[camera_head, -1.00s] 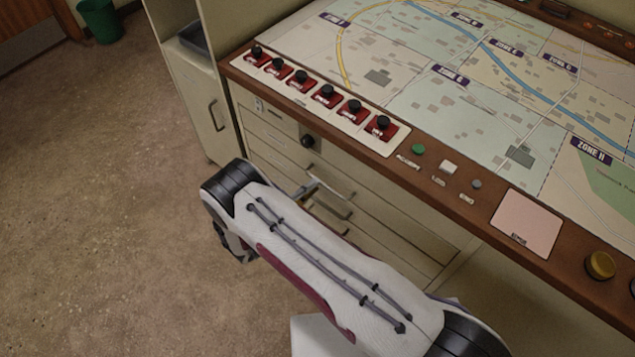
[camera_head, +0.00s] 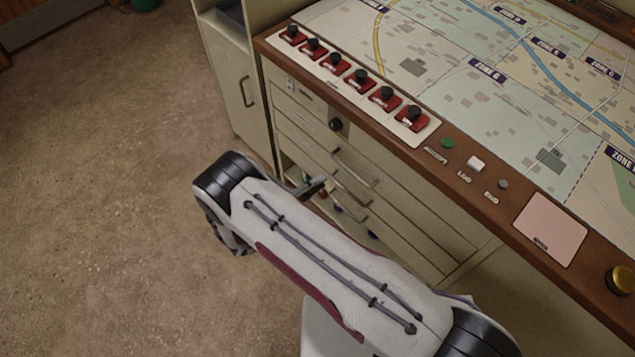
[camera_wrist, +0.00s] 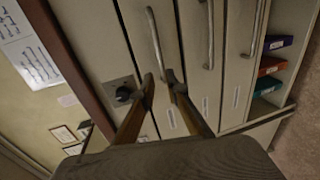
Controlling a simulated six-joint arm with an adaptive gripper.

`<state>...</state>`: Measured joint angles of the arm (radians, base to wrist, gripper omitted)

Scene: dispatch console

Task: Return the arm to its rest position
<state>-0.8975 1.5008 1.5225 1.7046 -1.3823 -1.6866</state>
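My gripper (camera_wrist: 161,82) shows in the wrist view with two brown fingers and dark tips. The tips are apart, with a narrow gap and nothing held between them. The fingers point toward the pale drawer fronts (camera_wrist: 186,60), close to a metal drawer handle (camera_wrist: 155,42) and a dark round knob (camera_wrist: 123,93). I cannot tell whether a tip touches the drawers. In the head view my white arm (camera_head: 320,255) stretches beside the desk, over the floor and in front of the drawers. It hides most of the gripper there.
The console's wooden edge (camera_head: 395,146) runs diagonally above the drawers. It carries a row of red-based switches (camera_head: 360,79), a green button (camera_head: 447,143) and a pink pad (camera_head: 550,228). Coloured binders (camera_wrist: 268,65) stand on a shelf. Open floor (camera_head: 90,200) lies at the left.

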